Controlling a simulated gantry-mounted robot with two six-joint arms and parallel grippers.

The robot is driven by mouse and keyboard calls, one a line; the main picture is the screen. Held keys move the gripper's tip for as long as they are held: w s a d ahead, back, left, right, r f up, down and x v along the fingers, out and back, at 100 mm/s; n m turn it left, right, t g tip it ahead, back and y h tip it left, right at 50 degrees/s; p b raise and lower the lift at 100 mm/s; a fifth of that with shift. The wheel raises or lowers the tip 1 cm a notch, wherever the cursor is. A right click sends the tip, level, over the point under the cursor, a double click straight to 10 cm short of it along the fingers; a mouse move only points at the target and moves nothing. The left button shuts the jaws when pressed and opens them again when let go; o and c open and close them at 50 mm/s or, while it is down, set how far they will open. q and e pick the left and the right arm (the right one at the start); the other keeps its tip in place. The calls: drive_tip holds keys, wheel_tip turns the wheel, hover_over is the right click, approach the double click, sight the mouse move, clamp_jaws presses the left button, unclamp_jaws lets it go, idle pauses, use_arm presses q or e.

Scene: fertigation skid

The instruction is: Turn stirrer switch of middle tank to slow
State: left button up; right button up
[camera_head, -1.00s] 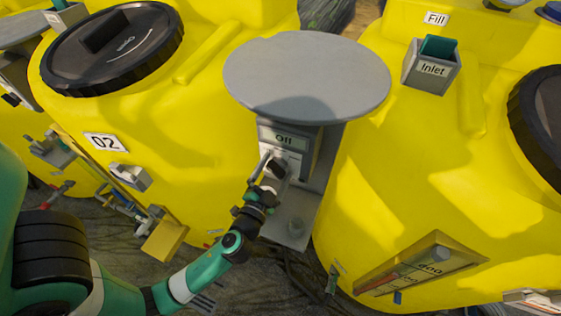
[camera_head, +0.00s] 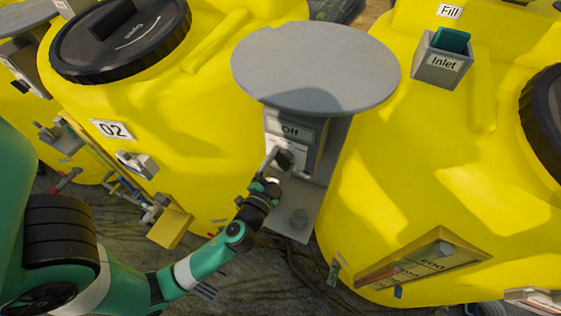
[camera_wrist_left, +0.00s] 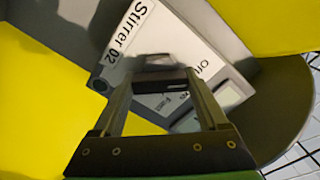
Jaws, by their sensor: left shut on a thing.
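The stirrer control box (camera_head: 312,140) stands under a round grey canopy between two yellow tanks, and its display (camera_head: 291,130) reads "Off". The tank to its left carries the label 02 (camera_head: 111,129). My left gripper (camera_head: 280,160) is at the box's front panel, shut on the dark switch knob (camera_head: 286,159). In the left wrist view the panel (camera_wrist_left: 135,35) reads "Stirrer 02", and my left gripper (camera_wrist_left: 158,70) has its two fingers around the knob, which they partly hide. My right gripper is not in view.
The round grey canopy (camera_head: 315,65) overhangs the box closely above my left gripper. The yellow tank with the inlet box (camera_head: 443,62) stands at the right.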

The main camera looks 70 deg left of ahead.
use_arm(q)
drive_tip(key=m+p, duration=0.1)
drive_tip(key=m, duration=0.3)
drive_tip(key=shift+m+p, duration=0.55)
drive_tip(key=shift+m, duration=1.65)
drive_tip(key=o, duration=1.3)
drive_tip(key=shift+c, duration=0.2)
